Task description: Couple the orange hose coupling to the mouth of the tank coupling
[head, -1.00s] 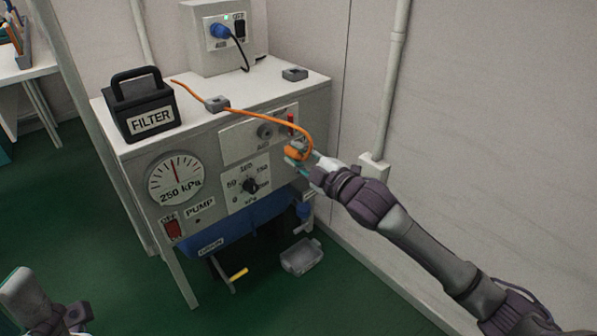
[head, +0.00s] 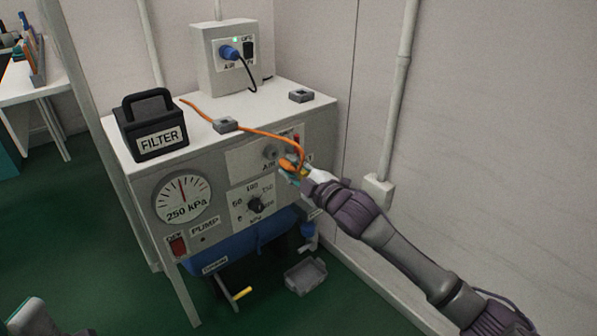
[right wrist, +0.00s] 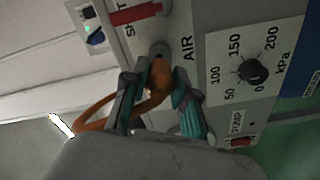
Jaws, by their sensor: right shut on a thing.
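The orange hose coupling (head: 287,164) is in my right gripper (head: 292,171), which is shut on it in front of the machine's upper panel. In the right wrist view, the coupling (right wrist: 160,76) shows between the two fingers (right wrist: 160,100); the fingers partly hide it. The tank coupling appears to be the round grey fitting (head: 270,152) beside the AIR label; it also shows in the right wrist view (right wrist: 158,50), just beyond the fingertips. The orange coupling is close to it; I cannot tell whether they touch. The left gripper's fingers are out of view.
The orange hose (head: 262,133) runs across the machine top through a grey clip (head: 225,125). A black filter box (head: 150,125) stands at left. A red lever or tab (right wrist: 135,14) lies beside the fitting. The wall is at right.

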